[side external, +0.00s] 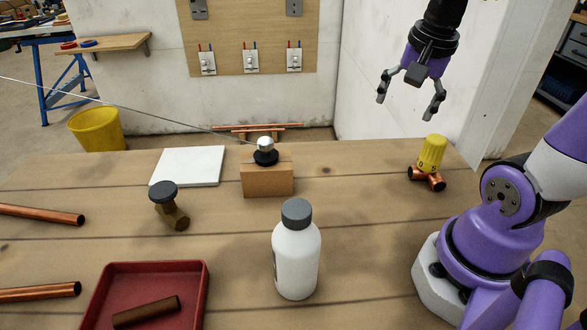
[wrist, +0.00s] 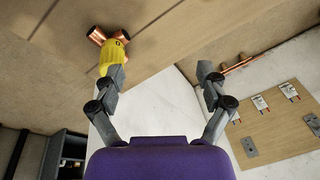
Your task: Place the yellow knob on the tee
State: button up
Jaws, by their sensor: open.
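The yellow knob (side external: 431,153) stands on the copper tee (side external: 427,179) at the right of the bench, slightly tilted, in the side external view. In the wrist view the yellow knob (wrist: 112,52) is at the upper left, partly covered by one finger, with the copper tee (wrist: 97,36) beyond it. My gripper (side external: 410,104) is open and empty, raised above and behind the knob, apart from it in the side external view. It also shows open in the wrist view (wrist: 160,72).
A white bottle (side external: 297,255) stands at the front middle. A cardboard block (side external: 267,180) with a dark-based silver ball, a dark-capped brass valve (side external: 170,205), a white tile (side external: 188,166) and a red tray (side external: 200,290) are further left. The bench between bottle and tee is clear.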

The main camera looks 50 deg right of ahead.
jog(key=a+n+t+y, duration=0.1)
jog(key=a+n+t, duration=0.2)
jog(key=a+n, duration=0.8)
jog(key=n, duration=0.4)
jog(key=shift+w+a, duration=0.35)
jog(key=shift+a, duration=0.05)
jog(key=shift+f, duration=0.1)
